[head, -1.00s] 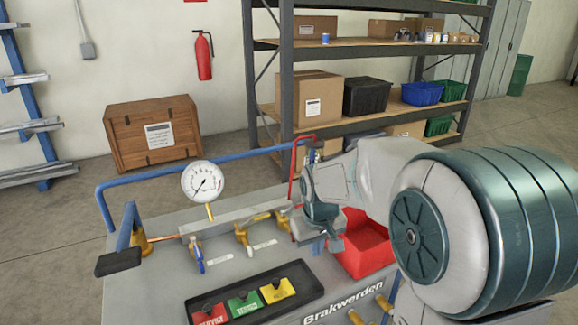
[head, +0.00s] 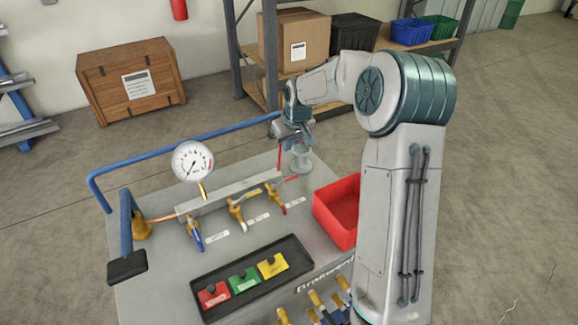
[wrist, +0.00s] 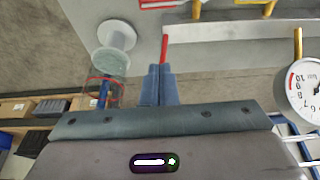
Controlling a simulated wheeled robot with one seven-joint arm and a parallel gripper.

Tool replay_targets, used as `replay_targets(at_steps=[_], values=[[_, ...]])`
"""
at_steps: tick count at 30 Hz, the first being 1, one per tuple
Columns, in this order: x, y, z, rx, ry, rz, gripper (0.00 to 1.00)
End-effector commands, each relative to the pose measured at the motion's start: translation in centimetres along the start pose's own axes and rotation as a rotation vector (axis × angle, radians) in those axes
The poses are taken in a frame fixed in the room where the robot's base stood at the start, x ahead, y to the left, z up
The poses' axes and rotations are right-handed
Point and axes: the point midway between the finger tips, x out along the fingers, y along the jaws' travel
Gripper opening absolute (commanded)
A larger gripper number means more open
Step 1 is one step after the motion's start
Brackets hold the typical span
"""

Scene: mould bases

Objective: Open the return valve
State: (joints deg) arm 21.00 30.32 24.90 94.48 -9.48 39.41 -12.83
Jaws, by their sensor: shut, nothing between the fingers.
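On the grey bench stand three brass valves in a row. The left valve has a blue handle (head: 195,235), the middle valve (head: 236,212) a pale and yellow one, the right valve a red handle (head: 283,206). Small white labels beside them are too small to read, so I cannot tell which is the return valve. My gripper (head: 285,140) is behind and above the right valve, apart from the handles. In the wrist view its fingers (wrist: 158,84) are together and empty. A thin red bar (wrist: 164,48) shows just past the fingertips; whether they touch it is unclear.
A grey spool-shaped post (head: 301,159) stands close by my gripper. A pressure gauge (head: 193,162) and blue rail (head: 180,145) are at the back left. A red bin (head: 338,207) is on the right. A black tray (head: 215,315) with red, green and yellow tags lies in front.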

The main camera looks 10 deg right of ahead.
Motion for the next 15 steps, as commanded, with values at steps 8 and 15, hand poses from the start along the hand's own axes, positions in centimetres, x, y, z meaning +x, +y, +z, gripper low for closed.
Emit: replay_targets(at_steps=[8, 15], values=[[2.2, 0.0, 0.1, 0.000, -0.004, -0.002, 0.00], [6.7, -0.1, 0.0, 0.000, -0.004, -0.002, 0.00]])
